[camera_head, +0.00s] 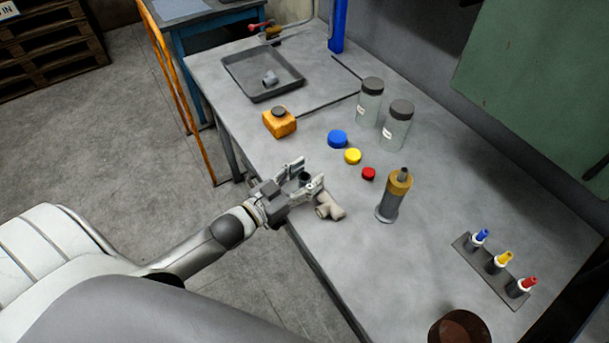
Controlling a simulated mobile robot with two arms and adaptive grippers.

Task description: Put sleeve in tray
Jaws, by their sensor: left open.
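The dark shallow tray (285,94) lies at the far left end of the grey workbench. A small grey cylindrical piece (269,78), which looks like a sleeve or fitting, lies inside it. My left gripper (308,173) is open over the bench's front edge, well short of the tray. A small dark round thing (305,179) shows between its fingers; I cannot tell whether it is touched or what it is. A beige pipe-like fitting (330,207) lies just right of the gripper, partly behind a finger. My right gripper is not in view.
An orange container (279,122) stands between gripper and tray. Blue (337,139), yellow (352,156) and red (368,174) caps, two clear jars (396,130) and a grey-and-tan cylinder (391,200) stand right. A rack with coloured-tipped pieces (468,250) lies farther right.

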